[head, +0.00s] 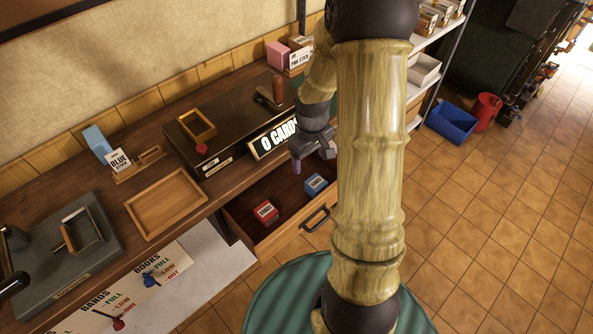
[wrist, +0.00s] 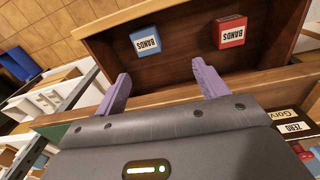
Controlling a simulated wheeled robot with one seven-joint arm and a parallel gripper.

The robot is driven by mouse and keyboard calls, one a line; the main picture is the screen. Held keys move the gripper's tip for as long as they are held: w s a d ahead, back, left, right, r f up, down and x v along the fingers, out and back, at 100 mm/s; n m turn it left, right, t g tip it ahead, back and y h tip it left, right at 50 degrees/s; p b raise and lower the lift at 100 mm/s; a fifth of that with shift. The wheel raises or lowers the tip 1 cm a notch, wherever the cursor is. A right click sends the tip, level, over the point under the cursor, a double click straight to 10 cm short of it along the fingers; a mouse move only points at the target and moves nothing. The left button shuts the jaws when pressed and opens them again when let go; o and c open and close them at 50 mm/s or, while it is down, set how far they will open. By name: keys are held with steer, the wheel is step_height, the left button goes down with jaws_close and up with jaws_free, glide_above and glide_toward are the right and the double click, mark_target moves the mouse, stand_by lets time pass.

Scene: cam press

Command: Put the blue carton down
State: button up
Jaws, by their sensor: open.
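The blue carton (head: 316,184), with a white label, sits in the open drawer (head: 243,218) at its right side. My gripper (head: 312,160) is above the back part of the drawer. In the wrist view my gripper (wrist: 162,78) has its two purple fingers spread wide, with nothing between them. The blue carton is beyond the fingertips and apart from them.
A red carton (head: 265,211) labelled BANDS lies in the drawer, left of the blue one. The drawer has a dark handle (head: 316,219). Above it stands a dark machine with a CARDS display (head: 273,139).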

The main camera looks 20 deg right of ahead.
steer(key=s+a+r+m+t, duration=0.2)
steer(key=s+a+r+m, duration=0.1)
steer(key=s+a+r, duration=0.6)
steer(key=shift+s+a+r, duration=0.4)
steer(key=shift+s+a, duration=0.15)
steer(key=shift+s, duration=0.3)
